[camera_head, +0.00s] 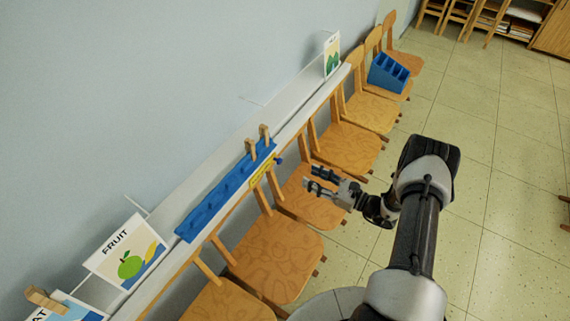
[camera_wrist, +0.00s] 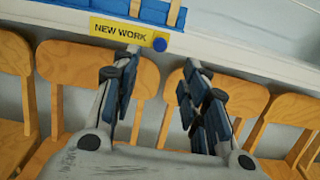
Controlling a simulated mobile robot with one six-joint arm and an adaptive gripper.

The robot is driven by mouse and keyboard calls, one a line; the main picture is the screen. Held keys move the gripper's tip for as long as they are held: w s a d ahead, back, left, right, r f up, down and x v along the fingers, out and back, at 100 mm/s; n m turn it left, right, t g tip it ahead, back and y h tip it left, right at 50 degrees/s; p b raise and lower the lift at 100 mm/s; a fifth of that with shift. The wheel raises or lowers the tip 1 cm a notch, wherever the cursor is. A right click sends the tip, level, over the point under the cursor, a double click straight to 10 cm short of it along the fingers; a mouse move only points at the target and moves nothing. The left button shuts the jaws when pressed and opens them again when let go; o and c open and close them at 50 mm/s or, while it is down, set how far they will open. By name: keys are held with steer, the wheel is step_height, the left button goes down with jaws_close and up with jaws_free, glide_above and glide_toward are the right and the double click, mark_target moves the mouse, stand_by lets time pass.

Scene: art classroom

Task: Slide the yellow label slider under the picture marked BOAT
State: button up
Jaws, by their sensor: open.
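The yellow label slider (camera_head: 263,168) sits on the front edge of the long white ledge, beside the blue strip. In the wrist view the slider (camera_wrist: 118,30) reads NEW WORK and has a round blue knob (camera_wrist: 160,44) at its right end. The picture (camera_head: 68,309) at the bottom left is cut off by the frame; only "AT" of its word shows, with a wooden peg on it. My gripper (camera_head: 311,181) is open and empty, in front of the ledge and apart from the slider. In the wrist view the knob is just beyond the gap between the fingertips (camera_wrist: 163,62).
A FRUIT picture (camera_head: 127,254) and a farther picture (camera_head: 332,56) stand on the ledge (camera_head: 163,213). Two pegs stand on the blue strip (camera_head: 215,201). Wooden chairs (camera_head: 277,258) line the ledge below my gripper. A blue organizer (camera_head: 388,73) sits on a far chair.

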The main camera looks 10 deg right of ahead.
mark_target(281, 162)
steer(key=b+x, duration=0.1)
steer(key=x, duration=1)
steer(key=shift+w+a+b, duration=0.2)
steer(key=shift+w+b, duration=0.1)
steer(key=shift+b, duration=0.1)
steer(key=shift+c, duration=0.2)
jaws_close()
